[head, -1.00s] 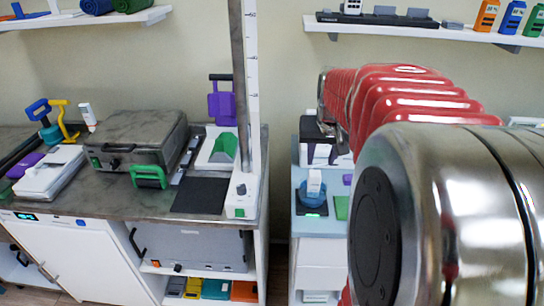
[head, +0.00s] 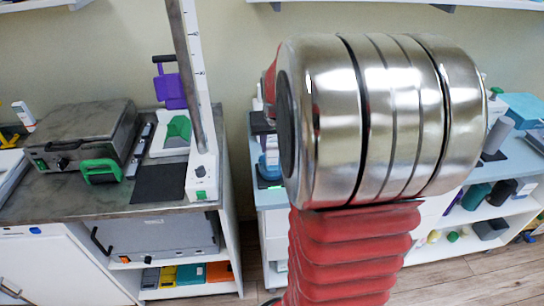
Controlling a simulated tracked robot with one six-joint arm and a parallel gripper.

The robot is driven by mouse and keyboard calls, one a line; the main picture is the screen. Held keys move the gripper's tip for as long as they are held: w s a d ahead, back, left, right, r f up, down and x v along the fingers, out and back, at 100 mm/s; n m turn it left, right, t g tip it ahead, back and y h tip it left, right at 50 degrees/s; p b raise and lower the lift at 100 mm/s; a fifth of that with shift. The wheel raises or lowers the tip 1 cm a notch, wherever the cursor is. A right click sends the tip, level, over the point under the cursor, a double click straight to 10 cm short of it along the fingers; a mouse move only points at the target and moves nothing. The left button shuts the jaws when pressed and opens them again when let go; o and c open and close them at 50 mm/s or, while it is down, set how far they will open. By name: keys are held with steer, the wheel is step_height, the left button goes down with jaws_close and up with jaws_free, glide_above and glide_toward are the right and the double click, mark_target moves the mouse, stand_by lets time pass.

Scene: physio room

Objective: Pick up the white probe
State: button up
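I cannot single out the white probe with certainty. A small white upright item (head: 23,115) stands at the far left of the grey counter. Another small white item (head: 271,144) sits in a blue holder (head: 268,169) on the pale blue counter, partly hidden behind my arm. My arm's shiny metal joint and red ribbed section fill the middle of the head view. My gripper is not in view, so what it holds cannot be seen.
The grey counter (head: 60,196) carries a grey case (head: 80,135), a green-handled item (head: 101,171), a black mat (head: 159,184) and a tall metal post (head: 190,75). A gap with wooden floor (head: 246,240) separates the counters. Shelves with assorted items (head: 475,197) stand at right.

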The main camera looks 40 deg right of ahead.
mark_target(273, 148)
steer(key=shift+x, duration=2.6)
steer(key=shift+a, duration=0.1)
steer(key=c, duration=0.8)
steer(key=shift+r, duration=0.1)
step_height(273, 148, up, 10)
steer(key=shift+f, duration=0.1)
